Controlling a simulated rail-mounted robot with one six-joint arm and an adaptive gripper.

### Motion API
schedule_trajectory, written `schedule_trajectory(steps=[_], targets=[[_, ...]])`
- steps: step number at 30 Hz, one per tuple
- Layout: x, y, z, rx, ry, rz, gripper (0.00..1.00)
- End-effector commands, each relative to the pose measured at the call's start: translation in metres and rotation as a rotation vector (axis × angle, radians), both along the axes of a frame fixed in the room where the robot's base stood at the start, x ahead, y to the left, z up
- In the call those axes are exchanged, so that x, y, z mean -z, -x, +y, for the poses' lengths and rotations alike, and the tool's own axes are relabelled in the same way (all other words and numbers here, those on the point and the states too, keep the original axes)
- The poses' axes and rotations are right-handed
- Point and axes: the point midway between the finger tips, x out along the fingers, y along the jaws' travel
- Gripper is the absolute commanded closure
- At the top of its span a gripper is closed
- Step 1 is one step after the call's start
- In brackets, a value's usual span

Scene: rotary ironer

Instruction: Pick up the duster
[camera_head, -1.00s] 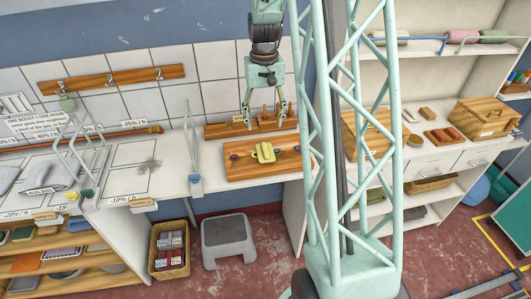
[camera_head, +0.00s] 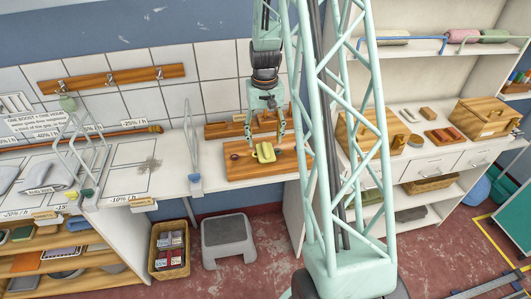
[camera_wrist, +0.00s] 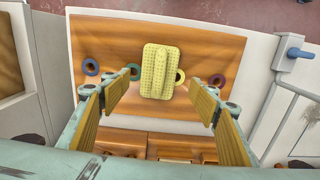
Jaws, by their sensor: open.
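The duster, a pale yellow dimpled block with a raised ridge, lies on a wooden board (camera_head: 235,170) on the white counter. It shows in the head view (camera_head: 266,153) and in the wrist view (camera_wrist: 159,72). My gripper (camera_head: 264,139) is open and points down above the board. In the wrist view its two wood-coloured fingers (camera_wrist: 161,90) are spread to the left and right of the duster, with a gap on each side. The gripper holds nothing. I cannot tell the exact height of the fingertips above the board.
Small coloured rings, including a blue one (camera_wrist: 91,67) and a purple one (camera_wrist: 216,80), lie on the board beside the duster. A wooden rack (camera_head: 220,130) stands behind the board. A grey stool (camera_head: 228,237) stands on the floor.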

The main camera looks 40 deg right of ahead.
Motion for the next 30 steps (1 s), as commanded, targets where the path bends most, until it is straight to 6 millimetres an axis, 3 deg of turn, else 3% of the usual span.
schedule_trajectory(steps=[17, 30], targets=[[0.007, 0.000, 0.000, 0.000, -0.001, 0.001, 0.44], [0.044, 0.003, -0.001, 0.000, -0.001, 0.001, 0.44]])
